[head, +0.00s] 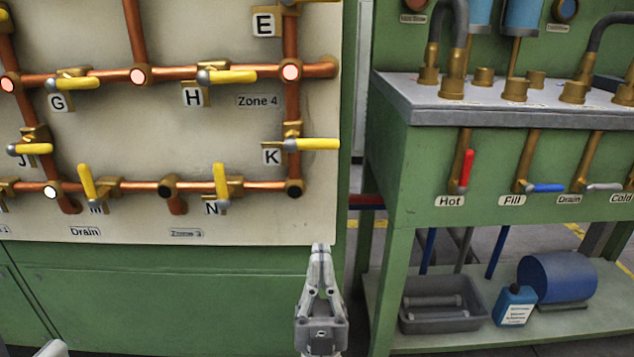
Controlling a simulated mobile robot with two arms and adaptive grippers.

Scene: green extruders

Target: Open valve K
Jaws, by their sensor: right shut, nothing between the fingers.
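Valve K has a yellow handle (316,144) that points to the right, level, across a vertical copper pipe (292,112). Its grey pivot sits just right of the letter plate K (271,156). My right gripper (320,248) points up, below valve K and slightly to its right, near the panel's lower right edge. Its fingers are together with nothing between them. It appears apart from the handle. My left gripper is not in view; a small pale piece shows at the bottom left edge.
Valve N (221,184) has an upright yellow handle left of K. Valve H (230,77) is level, above. A green bench (440,150) with red, blue and grey handles stands right. A grey tray (440,318), blue bottle (514,304) and blue cylinder (557,278) sit on its shelf.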

